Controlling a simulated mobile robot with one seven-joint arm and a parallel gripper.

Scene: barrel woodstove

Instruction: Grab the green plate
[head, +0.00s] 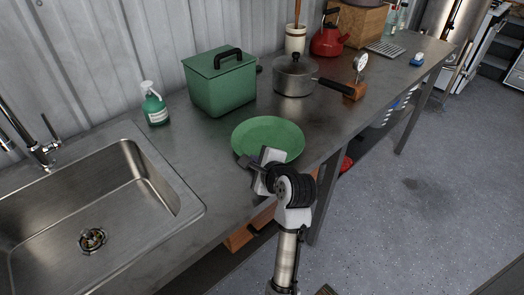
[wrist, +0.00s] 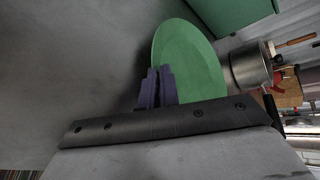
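The green plate (head: 268,137) is round and lies on the metal counter near its front edge, seemingly flat. It also shows in the wrist view (wrist: 190,60), just beyond my fingers. My gripper (head: 249,165) is at the plate's near left rim. In the wrist view, the two dark purple fingers of my gripper (wrist: 158,75) are close together and overlap the plate's lower left edge. They hide that bit of rim, so I cannot tell whether the rim is between them or whether they touch it.
A green lidded box (head: 222,88) and a grey saucepan (head: 294,80) stand behind the plate on the counter (head: 195,150). A spray bottle (head: 154,105) and a sink (head: 130,190) are to the left. A red kettle (head: 328,40) is farther back. Counter left of the plate is clear.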

